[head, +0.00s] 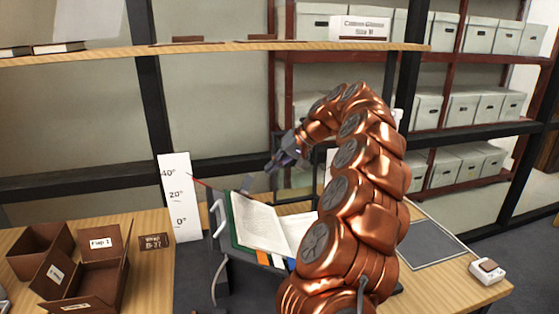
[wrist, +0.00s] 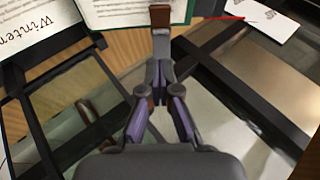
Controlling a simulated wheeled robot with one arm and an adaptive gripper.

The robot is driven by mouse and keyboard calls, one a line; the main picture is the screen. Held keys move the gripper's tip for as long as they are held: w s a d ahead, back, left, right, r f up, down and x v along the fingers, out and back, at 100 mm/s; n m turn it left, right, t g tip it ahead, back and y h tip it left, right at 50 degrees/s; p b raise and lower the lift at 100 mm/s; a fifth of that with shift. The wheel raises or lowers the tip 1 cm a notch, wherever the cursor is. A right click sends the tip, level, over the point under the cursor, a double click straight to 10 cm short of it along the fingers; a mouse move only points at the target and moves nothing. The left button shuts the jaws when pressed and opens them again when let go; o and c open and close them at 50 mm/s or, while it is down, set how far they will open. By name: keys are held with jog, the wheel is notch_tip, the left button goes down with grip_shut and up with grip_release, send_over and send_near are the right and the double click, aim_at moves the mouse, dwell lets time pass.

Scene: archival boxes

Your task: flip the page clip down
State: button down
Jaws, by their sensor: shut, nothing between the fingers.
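An open book (head: 260,224) with a green cover lies tilted on a dark cradle. Its upper edge also shows at the top of the wrist view (wrist: 110,10). The page clip (head: 247,184) is a small grey arm with a brown end, at the book's far edge. In the wrist view, the clip (wrist: 162,45) stretches from near my fingertips to the page edge. My gripper (head: 272,164) is shut and empty, beyond the book's far edge. In the wrist view, its fingertips (wrist: 160,75) are together beside the clip; contact cannot be told. My arm hides the book's right part.
A white angle scale (head: 178,195) with a red pointer stands left of the book. Brown open boxes (head: 95,270) lie on the table at left. A grey mat (head: 430,238) and a white button box (head: 487,270) are at right. A wooden shelf (head: 220,48) crosses behind.

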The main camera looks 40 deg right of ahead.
jog(key=shift+w+a+f+p, duration=0.3)
jog(key=shift+a+f, duration=0.45)
jog(key=shift+f, duration=0.25)
jog(key=shift+w+a+f+p, duration=0.2)
jog(key=shift+w+a+f, duration=0.15)
jog(key=shift+a+f, duration=0.55)
jog(key=shift+w+a+f+p, duration=0.3)
jog(key=shift+a+f, duration=0.3)
jog(key=shift+f, duration=0.55)
jog(key=shift+a+f, duration=0.1)
jog(key=shift+f, duration=0.05)
